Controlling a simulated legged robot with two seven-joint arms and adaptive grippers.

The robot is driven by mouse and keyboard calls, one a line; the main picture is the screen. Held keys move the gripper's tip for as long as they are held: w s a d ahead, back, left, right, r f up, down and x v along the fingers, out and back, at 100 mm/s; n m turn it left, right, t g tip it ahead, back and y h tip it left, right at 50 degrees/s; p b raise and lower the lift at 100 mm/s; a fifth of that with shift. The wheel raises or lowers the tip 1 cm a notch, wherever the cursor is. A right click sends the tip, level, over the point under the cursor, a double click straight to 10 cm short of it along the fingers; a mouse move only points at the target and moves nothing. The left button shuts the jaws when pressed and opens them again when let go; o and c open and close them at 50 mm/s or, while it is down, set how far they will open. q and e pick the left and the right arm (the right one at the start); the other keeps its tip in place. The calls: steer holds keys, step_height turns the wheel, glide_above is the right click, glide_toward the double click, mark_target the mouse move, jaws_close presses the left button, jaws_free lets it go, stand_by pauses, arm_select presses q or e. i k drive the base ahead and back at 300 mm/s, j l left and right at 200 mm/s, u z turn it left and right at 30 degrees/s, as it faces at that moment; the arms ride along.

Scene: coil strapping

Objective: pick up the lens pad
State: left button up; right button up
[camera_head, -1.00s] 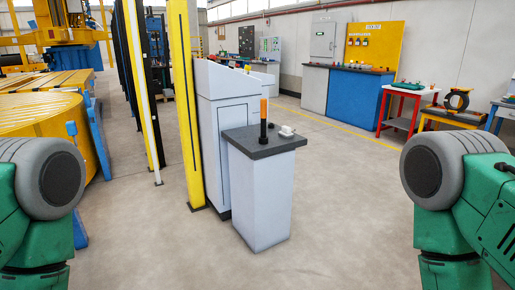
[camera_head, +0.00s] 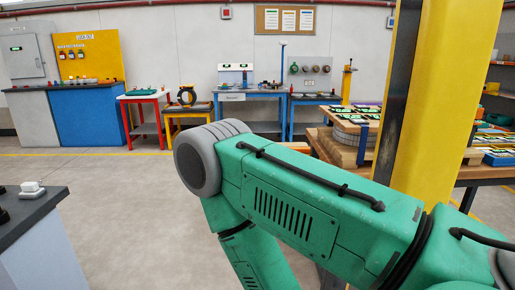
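I cannot single out the lens pad in this view. A small white object (camera_head: 31,188) lies on the dark top of the grey pedestal (camera_head: 40,215) at the lower left; what it is I cannot tell. Small items on the far benches are too small to name. My green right arm crosses the lower right of the view, but its gripper is out of the frame. My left arm and gripper are not in view.
A yellow post (camera_head: 440,100) stands close on the right. Behind it is a wooden table (camera_head: 478,172) with flat cards. Along the back wall are a blue counter (camera_head: 88,117), a red table (camera_head: 143,97), a yellow stand (camera_head: 190,113) and a blue workbench (camera_head: 250,97). The floor between is clear.

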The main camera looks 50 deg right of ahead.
mark_target(31, 189)
steer(key=z, duration=0.35)
steer(key=j+z, duration=0.15)
steer(key=z, duration=0.2)
steer(key=j+z, duration=0.1)
steer(key=z, duration=0.2)
steer(key=l+z, duration=0.1)
steer(key=z, duration=0.3)
steer(key=l+z, duration=0.1)
steer(key=z, duration=0.3)
steer(key=j+u, duration=0.25)
steer(key=u, duration=0.3)
steer(key=l+u, duration=0.1)
steer(key=u, duration=0.75)
steer(key=l+u, duration=0.15)
steer(key=u, duration=0.25)
steer(key=i+u, duration=0.1)
steer(key=i, duration=0.35)
